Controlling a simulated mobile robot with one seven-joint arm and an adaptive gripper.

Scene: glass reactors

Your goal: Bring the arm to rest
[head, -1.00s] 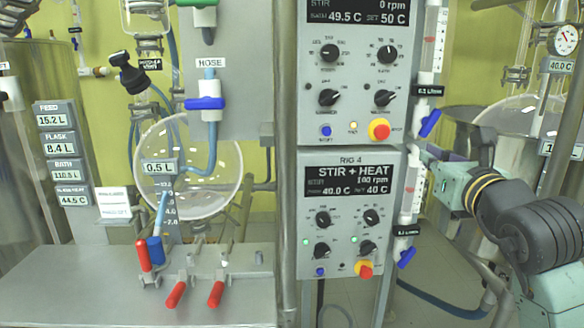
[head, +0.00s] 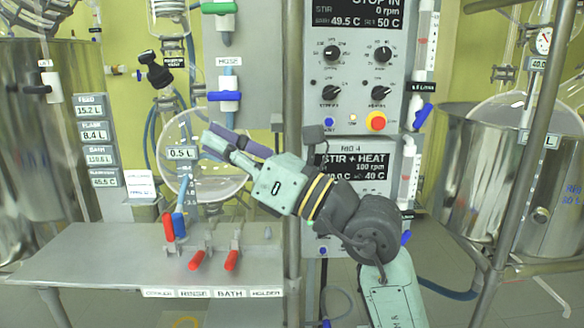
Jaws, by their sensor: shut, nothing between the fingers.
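My gripper (head: 213,142) is in the middle of the head view, at the end of my arm, which reaches up from the lower right. Its fingers are together and empty, pointing left and slightly up. They show in front of the round glass flask (head: 174,160) marked 0.5 L; I cannot tell how far apart they are. My wrist and arm cover much of the lower STIR + HEAT panel (head: 322,160), including most of its knobs. The upper control panel (head: 350,75) is uncovered.
Red-handled valves (head: 197,260) and a blue one stand on the steel bench (head: 100,262) below my gripper. A blue hose valve (head: 224,96) is just above it. A vertical post (head: 293,120) is behind my wrist. A steel vessel (head: 490,180) stands at right.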

